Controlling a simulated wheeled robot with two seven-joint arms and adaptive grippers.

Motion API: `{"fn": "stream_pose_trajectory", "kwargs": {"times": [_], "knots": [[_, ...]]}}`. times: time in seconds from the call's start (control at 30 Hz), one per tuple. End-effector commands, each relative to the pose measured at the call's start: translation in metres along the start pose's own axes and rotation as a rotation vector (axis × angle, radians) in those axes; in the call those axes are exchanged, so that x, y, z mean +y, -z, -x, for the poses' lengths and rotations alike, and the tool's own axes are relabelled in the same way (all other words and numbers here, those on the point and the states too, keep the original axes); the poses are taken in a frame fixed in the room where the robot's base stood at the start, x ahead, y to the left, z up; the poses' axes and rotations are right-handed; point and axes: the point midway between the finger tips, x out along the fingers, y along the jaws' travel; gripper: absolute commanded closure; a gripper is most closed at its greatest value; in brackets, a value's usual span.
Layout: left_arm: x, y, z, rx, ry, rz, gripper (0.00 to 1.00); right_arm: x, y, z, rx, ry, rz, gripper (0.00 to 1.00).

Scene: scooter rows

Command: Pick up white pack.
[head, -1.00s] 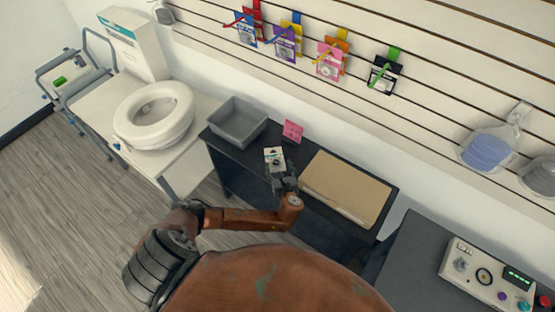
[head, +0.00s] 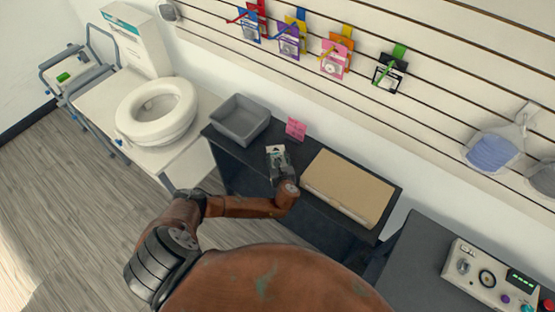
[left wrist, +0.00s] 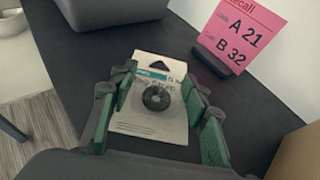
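The white pack (left wrist: 153,123) lies flat on the dark table, with a teal band, a hang hole at its top and a round black part on its front. In the head view the pack (head: 275,150) is partly covered by my left gripper (head: 279,165). In the left wrist view my left gripper (left wrist: 160,108) is open, its green-padded fingers on either side of the pack. A gap shows between the fingers and the pack's body; I cannot tell whether either finger touches it. My right gripper is not in view.
A grey bin (head: 240,119) stands left of the pack. A pink recall card (head: 296,129) in a dark holder stands behind it. A cardboard box (head: 347,189) lies to the right. Bagged packs hang on the slatted wall above.

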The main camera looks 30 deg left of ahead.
Motion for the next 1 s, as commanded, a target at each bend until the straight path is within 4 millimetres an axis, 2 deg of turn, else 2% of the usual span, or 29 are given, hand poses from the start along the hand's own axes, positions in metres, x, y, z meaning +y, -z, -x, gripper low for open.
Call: {"fn": "stream_pose_trajectory", "kwargs": {"times": [0.03,0.4,0.77,0.97,1.0], "knots": [[0.0,0.0,0.0,0.0,0.0,0.0,0.62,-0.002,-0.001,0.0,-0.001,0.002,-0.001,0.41],[0.0,0.0,0.0,0.0,0.0,0.0,0.87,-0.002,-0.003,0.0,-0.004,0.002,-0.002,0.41],[0.0,-0.005,0.003,0.0,0.001,0.002,0.87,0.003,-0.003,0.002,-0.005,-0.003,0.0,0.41],[0.0,-0.032,0.013,-0.002,0.001,0.005,0.87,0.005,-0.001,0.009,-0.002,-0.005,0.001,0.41],[-0.001,-0.035,0.022,0.001,0.004,0.003,0.87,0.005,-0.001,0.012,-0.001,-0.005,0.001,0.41]]}}
